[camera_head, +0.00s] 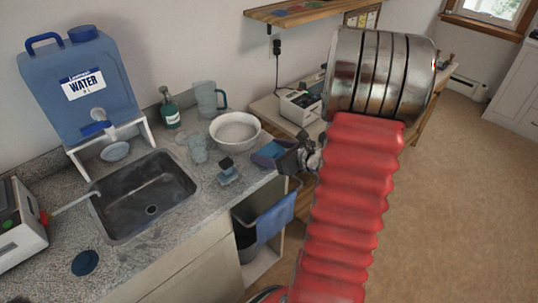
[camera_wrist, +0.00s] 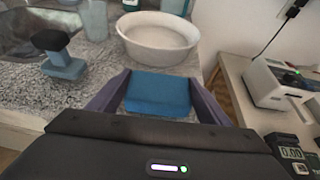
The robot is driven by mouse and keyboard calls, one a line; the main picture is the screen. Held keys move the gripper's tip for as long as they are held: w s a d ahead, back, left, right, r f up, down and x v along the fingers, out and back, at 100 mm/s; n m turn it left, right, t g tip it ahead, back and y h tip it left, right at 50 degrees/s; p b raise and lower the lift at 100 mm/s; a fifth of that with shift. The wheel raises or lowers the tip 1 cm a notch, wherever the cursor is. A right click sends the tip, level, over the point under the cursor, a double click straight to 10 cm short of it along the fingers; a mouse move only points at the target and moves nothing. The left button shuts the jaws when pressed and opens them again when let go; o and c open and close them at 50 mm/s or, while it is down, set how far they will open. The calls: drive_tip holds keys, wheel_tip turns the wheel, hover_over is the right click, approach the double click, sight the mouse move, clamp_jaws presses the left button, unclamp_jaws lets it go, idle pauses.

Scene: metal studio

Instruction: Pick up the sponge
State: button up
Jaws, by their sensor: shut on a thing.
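The blue sponge (camera_wrist: 158,95) sits between the two dark fingers of my gripper (camera_wrist: 157,78) in the wrist view. The fingers press on its left and right sides. In the head view my gripper (camera_head: 268,153) is at the counter's right edge, near the white bowl, with the blue sponge (camera_head: 272,148) partly hidden in it. I cannot tell whether the sponge touches the counter or is just above it.
A white bowl (camera_head: 235,131) stands just beyond the gripper. A blue block with a black knob (camera_head: 228,171) is to the left on the granite counter. The sink (camera_head: 145,195) and a water jug (camera_head: 78,88) are further left. A blue cloth (camera_head: 276,217) hangs below the counter.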

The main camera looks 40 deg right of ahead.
sight(270, 150)
drive_tip(key=shift+r, duration=0.1)
drive_tip(key=shift+r, duration=4.9)
